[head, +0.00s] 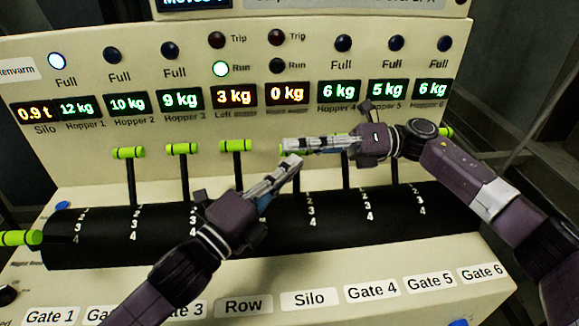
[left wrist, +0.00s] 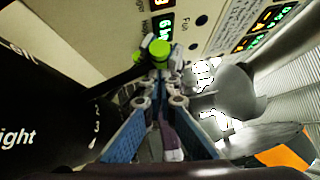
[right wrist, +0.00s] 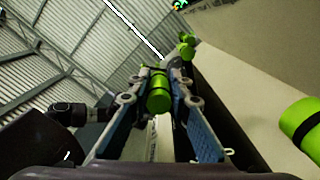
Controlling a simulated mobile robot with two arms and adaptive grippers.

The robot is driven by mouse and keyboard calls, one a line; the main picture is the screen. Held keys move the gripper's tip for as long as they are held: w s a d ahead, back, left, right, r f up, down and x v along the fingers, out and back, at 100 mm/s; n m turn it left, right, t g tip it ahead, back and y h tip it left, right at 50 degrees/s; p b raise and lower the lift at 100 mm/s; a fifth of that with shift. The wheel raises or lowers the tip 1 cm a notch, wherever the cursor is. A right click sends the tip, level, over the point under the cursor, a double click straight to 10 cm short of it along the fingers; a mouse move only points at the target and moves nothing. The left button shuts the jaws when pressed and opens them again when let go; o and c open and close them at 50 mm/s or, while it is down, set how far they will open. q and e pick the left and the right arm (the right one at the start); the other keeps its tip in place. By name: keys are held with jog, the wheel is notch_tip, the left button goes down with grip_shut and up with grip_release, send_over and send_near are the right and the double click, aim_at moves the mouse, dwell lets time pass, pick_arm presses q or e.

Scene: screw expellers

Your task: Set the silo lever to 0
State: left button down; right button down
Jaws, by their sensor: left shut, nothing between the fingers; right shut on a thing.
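The silo lever (head: 297,186) stands above the label "Silo" (head: 309,298), its dark shaft upright in the drum slot. Its green handle (right wrist: 158,98) shows between my right fingers in the right wrist view; in the head view the gripper mostly hides it. My right gripper (head: 288,146) is shut on this handle, coming in from the right. My left gripper (head: 295,163) is shut and empty, its tips just below the right gripper's tips, close to the silo lever. In the left wrist view a green handle (left wrist: 160,50) is just beyond the left fingertips.
The row lever (head: 236,146) and the gate 3 lever (head: 183,149) stand upright to the left. The gate 1 lever (head: 20,238) is tilted down toward the front. The gate 6 lever (head: 443,132) is at the right. The display panel (head: 290,65) rises behind.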

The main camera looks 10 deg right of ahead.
jog(key=shift+f, duration=0.55)
jog(key=shift+s+a, duration=0.1)
jog(key=shift+a, duration=0.15)
jog(key=c, duration=2)
grip_release()
jog(key=shift+r, duration=0.1)
pick_arm(q)
jog(key=shift+w+a+r, duration=0.1)
jog(key=shift+w, duration=1.15)
pick_arm(e)
jog(key=shift+o, duration=1)
jog(key=shift+d, duration=0.2)
jog(key=shift+r, duration=0.1)
